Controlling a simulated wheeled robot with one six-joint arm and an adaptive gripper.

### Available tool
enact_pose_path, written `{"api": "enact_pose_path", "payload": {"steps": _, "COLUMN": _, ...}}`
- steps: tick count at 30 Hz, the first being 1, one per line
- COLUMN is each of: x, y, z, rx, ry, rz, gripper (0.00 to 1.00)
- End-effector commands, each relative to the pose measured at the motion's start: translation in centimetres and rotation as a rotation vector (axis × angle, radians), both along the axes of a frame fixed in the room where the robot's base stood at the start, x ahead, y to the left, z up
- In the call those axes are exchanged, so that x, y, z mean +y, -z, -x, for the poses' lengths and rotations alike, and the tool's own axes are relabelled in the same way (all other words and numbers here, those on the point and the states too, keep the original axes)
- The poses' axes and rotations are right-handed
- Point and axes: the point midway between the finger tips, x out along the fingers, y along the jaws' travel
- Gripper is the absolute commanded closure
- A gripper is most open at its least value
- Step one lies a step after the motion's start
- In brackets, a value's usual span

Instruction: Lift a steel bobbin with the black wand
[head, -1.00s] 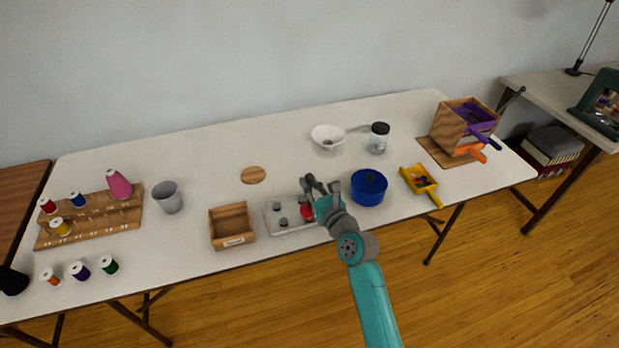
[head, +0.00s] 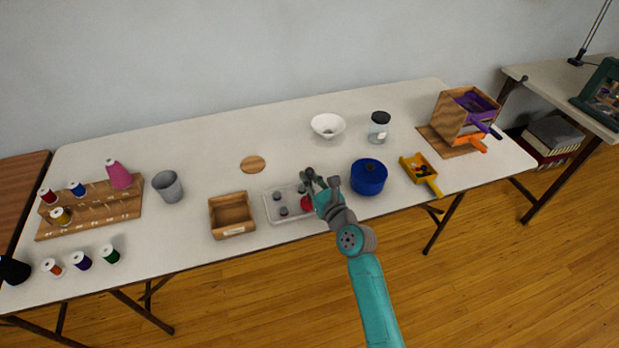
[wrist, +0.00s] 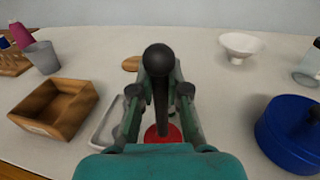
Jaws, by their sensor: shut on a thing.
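My gripper (head: 320,183) is over the right end of a pale tray (head: 270,211) near the table's front edge. In the wrist view it is shut on the black wand (wrist: 158,58), whose round black top sticks up between the fingers. A red disc (wrist: 155,135) lies below the wand's shaft; I cannot tell whether they touch. It also shows in the head view (head: 306,204). Small grey steel bobbins (head: 283,211) sit in the tray, left of the red disc. No bobbin is visible on the wand; its lower end is partly hidden.
A wooden box (head: 232,231) stands left of the tray, and a blue pot (head: 368,178) close on the right. Behind are a white bowl (head: 328,126) and a jar (head: 379,128). The tabletop behind the tray is mostly clear.

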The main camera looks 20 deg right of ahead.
Motion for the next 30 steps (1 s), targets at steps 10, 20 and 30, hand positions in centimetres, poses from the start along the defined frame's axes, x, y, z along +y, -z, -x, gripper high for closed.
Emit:
{"api": "enact_pose_path", "payload": {"steps": 10, "x": 0.0, "y": -1.2, "z": 0.0, "rx": -0.004, "ry": 0.000, "rz": 0.001, "gripper": 1.00}}
{"api": "enact_pose_path", "payload": {"steps": 20, "x": 0.0, "y": -3.4, "z": 0.0, "rx": -0.004, "ry": 0.000, "rz": 0.000, "gripper": 1.00}}
{"api": "enact_pose_path", "payload": {"steps": 30, "x": 0.0, "y": -5.7, "z": 0.0, "rx": -0.003, "ry": -0.001, "rz": 0.001, "gripper": 1.00}}
